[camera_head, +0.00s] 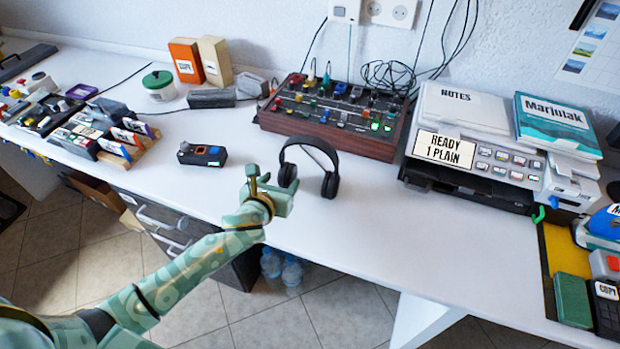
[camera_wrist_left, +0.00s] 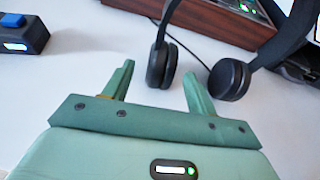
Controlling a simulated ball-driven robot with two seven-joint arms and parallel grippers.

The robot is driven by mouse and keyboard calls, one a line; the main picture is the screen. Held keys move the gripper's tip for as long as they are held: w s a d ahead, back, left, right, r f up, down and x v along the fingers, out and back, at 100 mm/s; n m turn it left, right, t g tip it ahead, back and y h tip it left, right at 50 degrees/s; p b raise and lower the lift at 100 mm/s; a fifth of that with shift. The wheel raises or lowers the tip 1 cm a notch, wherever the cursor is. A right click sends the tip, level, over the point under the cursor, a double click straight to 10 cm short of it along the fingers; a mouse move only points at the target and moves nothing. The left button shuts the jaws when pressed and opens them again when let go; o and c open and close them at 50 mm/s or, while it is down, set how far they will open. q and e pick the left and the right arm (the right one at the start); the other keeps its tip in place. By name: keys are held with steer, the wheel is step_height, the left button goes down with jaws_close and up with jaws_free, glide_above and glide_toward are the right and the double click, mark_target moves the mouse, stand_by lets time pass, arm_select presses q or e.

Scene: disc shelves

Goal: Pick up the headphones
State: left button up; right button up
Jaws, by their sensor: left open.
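The black headphones (camera_head: 331,184) stand upright on the white table, headband up and ear cups down, in the head view. In the left wrist view the headphones' near ear cup (camera_wrist_left: 228,80) and the other cup lie just beyond the fingertips, with the top of the headband cut off. My left gripper (camera_head: 270,181) is just left of the headphones in the head view. My right gripper is not in view.
A mixer panel (camera_head: 340,112) with wooden sides stands behind the headphones. A small dark device with a blue button (camera_head: 203,155) lies to the left. A printer (camera_head: 470,170) stands to the right. The table in front and to the right of the headphones is clear.

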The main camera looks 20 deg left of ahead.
mark_target(288, 173)
arm_select(q)
steer(key=b+x, duration=0.3)
steer(key=x, duration=0.1)
steer(key=shift+w+d+f, duration=0.1)
steer(key=shift+w+f, duration=0.2)
steer(key=shift+f, duration=0.05)
steer(key=shift+w, duration=0.35)
steer(key=shift+r, duration=0.15)
steer(key=shift+c, duration=0.4)
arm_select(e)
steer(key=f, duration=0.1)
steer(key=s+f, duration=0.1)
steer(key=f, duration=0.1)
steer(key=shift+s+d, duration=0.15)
arm_select(q)
steer(key=c, duration=1)
steer(key=shift+c, duration=0.5)
steer(key=shift+r, duration=0.1)
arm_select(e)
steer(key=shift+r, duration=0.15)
